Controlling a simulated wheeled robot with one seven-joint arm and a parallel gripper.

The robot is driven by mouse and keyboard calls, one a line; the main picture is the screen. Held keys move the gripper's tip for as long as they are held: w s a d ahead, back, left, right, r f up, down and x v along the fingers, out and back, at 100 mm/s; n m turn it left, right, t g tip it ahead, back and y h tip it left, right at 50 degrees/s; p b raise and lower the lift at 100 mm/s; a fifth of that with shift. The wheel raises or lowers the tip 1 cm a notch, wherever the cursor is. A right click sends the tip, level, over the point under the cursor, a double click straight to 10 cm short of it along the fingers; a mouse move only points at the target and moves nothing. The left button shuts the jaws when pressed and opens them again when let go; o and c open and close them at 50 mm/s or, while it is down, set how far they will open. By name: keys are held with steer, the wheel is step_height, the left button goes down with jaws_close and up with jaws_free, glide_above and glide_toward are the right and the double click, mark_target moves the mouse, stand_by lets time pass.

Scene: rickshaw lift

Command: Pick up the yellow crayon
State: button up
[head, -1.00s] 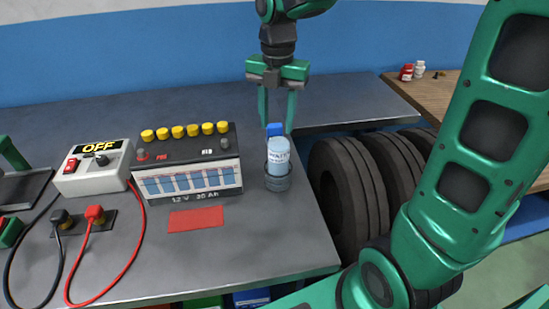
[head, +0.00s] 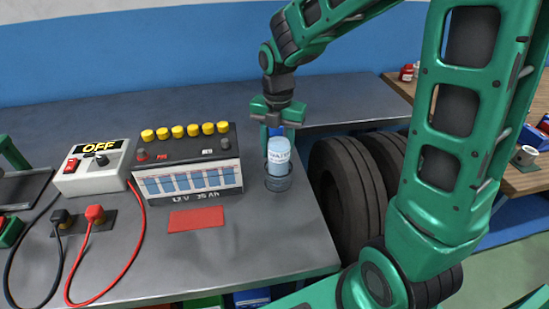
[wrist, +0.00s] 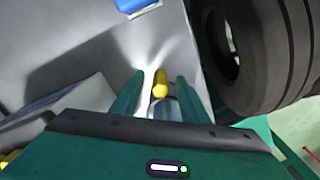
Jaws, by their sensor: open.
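In the head view no such thing shows beside the bottle. My gripper (head: 278,135) is open, pointing down over the clear water bottle (head: 279,157), which stands upright in a dark ring holder (head: 278,184). My fingers (wrist: 160,85) show on both sides of the yellow thing. The gripper partly hides the bottle's top and a blue patch there.
A battery (head: 187,170) with several yellow caps stands left of the bottle. A switch box (head: 91,167) marked OFF, with red and black cables, is farther left. A red card (head: 196,219) lies in front. Tyres (head: 345,200) stand at the bench's right edge. A mug (head: 524,156) is right.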

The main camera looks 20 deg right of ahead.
jaws_close()
steer(key=shift+r, duration=0.15)
